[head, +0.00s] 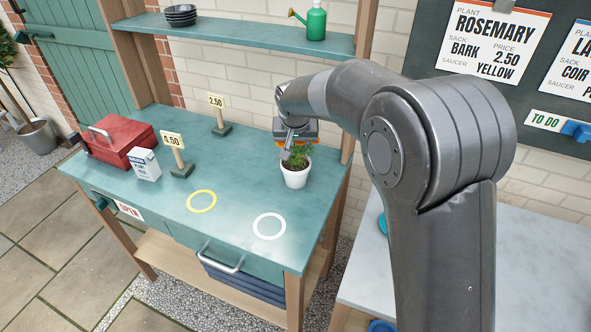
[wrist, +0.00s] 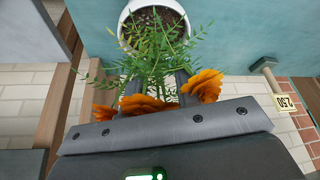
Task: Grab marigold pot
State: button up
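The marigold pot is a small white pot (head: 295,178) with green foliage, standing upright on the teal bench at its right end. My gripper (head: 291,152) is above it, pointing down into the plant. In the wrist view the white pot rim (wrist: 124,35) and dark soil show at the top. The orange blooms (wrist: 205,86) lie close against my gripper's body. My two dark fingers (wrist: 157,86) stand apart with green stems between them. Leaves partly hide the fingertips, and I see no clear contact with the pot.
The teal bench (head: 150,195) bears a white ring (head: 269,226), a yellow ring (head: 201,201), a red toolbox (head: 115,140), a white carton (head: 145,165) and price signs marked 4.50 (head: 172,141) and 2.50 (head: 217,101). A shelf (head: 240,36) runs above.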

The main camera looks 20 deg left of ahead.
grip_shut()
jog(key=shift+r, duration=0.1)
dwell(1.0)
